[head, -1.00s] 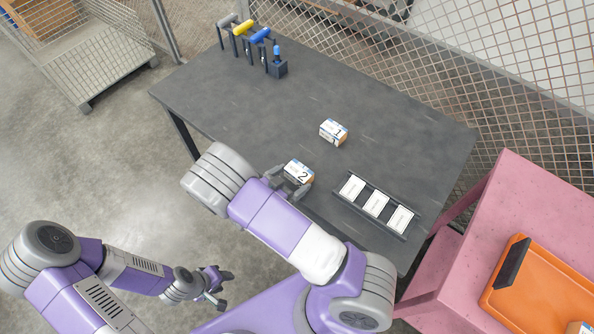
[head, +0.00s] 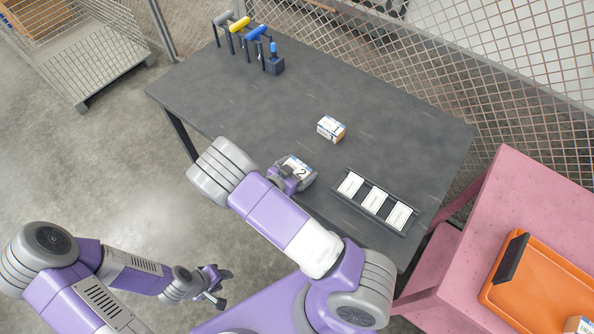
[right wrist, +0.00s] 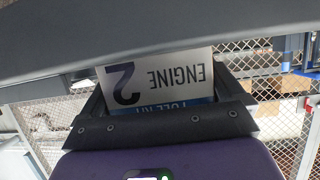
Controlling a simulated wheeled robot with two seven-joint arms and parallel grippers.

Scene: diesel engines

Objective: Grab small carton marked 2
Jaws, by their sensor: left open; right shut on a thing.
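The small carton marked 2 (head: 297,166) is at the near edge of the dark table. My right gripper (head: 291,177) is shut on it, with the fingers on either side. In the right wrist view the carton's label (right wrist: 155,82) reads "ENGINE 2" upside down, between the fingers of the gripper (right wrist: 155,105). I cannot tell whether the carton touches the table. A similar carton marked 1 (head: 331,129) stands farther back on the table. My left gripper (head: 217,285) is open and empty, low over the floor left of the table.
A dark rack with several white cards (head: 374,202) lies right of the held carton. Tools on stands (head: 256,34) are at the far left of the table (head: 210,100). An orange tray (head: 545,290) sits on a pink table (head: 520,200). Wire fencing runs behind.

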